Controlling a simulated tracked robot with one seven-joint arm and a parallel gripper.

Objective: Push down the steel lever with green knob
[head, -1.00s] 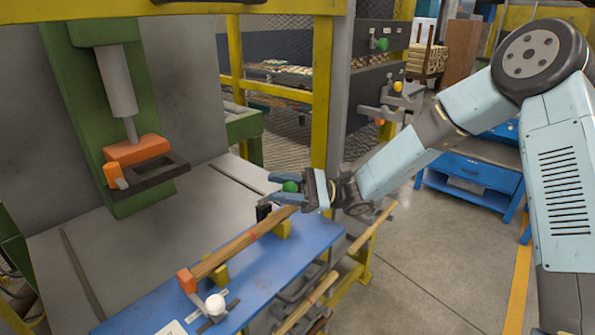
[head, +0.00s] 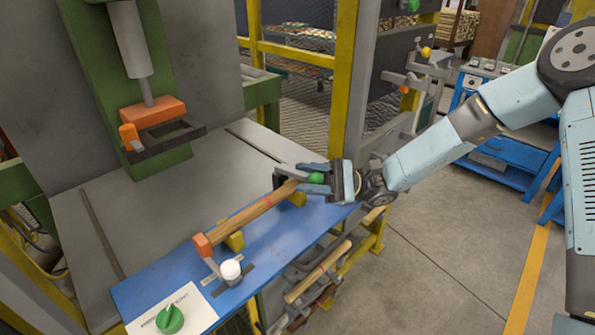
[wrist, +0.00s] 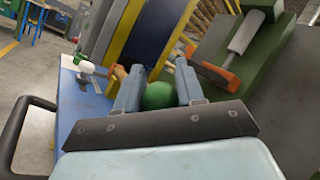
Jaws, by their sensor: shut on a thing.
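The green knob (head: 315,179) of the steel lever is at the far right end of the blue bench (head: 262,262). It sits between the fingers of my gripper (head: 308,180), which is shut on it. In the wrist view the green knob (wrist: 158,96) fills the gap between the two blue-grey fingers (wrist: 158,88). The lever's steel shaft is mostly hidden behind the gripper and knob. A turned wood piece (head: 250,212) lies on yellow supports, its far end close to the gripper.
An orange-tipped lever with a white knob (head: 231,270) stands at the bench's near end, close to a green rotary switch (head: 169,319). The green press with its orange head (head: 152,112) stands at the back left. A yellow post (head: 344,80) rises behind the gripper.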

